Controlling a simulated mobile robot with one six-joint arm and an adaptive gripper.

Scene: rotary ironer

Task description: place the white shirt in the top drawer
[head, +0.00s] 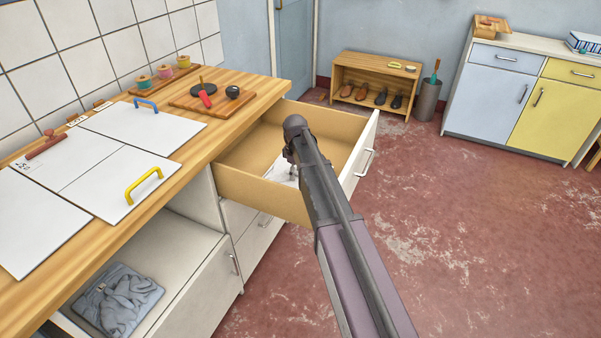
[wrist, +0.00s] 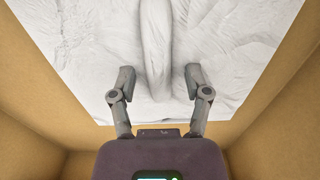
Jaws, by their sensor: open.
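The white shirt (wrist: 75,50) lies spread inside the open top drawer (head: 262,195), with a raised fold running along its middle. In the head view only a small part of the shirt (head: 283,170) shows, as my arm hides the rest. My gripper (wrist: 157,82) is over the shirt inside the drawer. Its two fingers are apart, one on each side of the fold, and hold nothing. I cannot tell whether the fingertips touch the cloth. In the head view the gripper is mostly hidden by my arm.
The wooden counter (head: 235,82) holds white panels with a blue handle (head: 146,104) and a yellow handle (head: 144,185). A lower open drawer at left holds folded grey-blue clothing (head: 118,300). The red floor to the right is clear up to the shoe rack (head: 375,80).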

